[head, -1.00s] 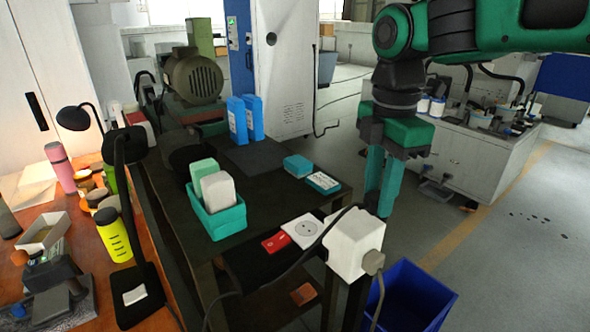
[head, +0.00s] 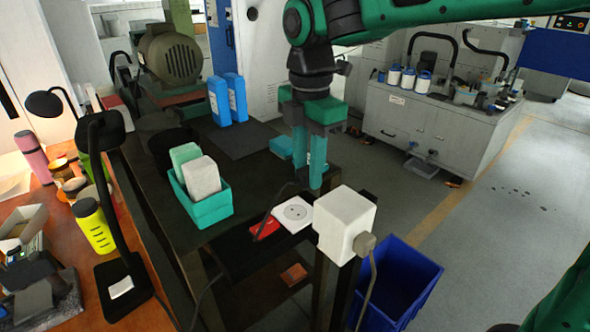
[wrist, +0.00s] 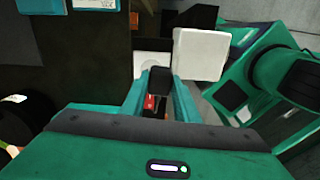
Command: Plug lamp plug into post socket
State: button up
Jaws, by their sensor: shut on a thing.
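My gripper (head: 317,186) is shut on a small black plug (wrist: 157,82), which shows between the fingers in the wrist view. Plug and plate look apart. The black desk lamp (head: 108,200) stands on the orange table at left.
A red card (head: 264,228) lies by the plate. A teal bin (head: 205,208) and blue crate (head: 402,290) flank the area.

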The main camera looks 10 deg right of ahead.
jog(key=shift+w+a+f+n, duration=0.2)
jog(key=shift+a+f, duration=0.1)
jog(key=shift+a, duration=0.3)
jog(key=shift+w+a+f+n, duration=0.2)
jog(key=shift+a+f, duration=0.1)
jog(key=shift+a, duration=0.3)
jog(key=shift+f, duration=0.1)
send_over(295, 212)
jog(key=shift+w+f, duration=0.15)
jog(key=shift+f, duration=2.65)
jog(key=shift+f, duration=0.6)
jog(key=o, duration=1.1)
jog(key=shift+c, duration=0.2)
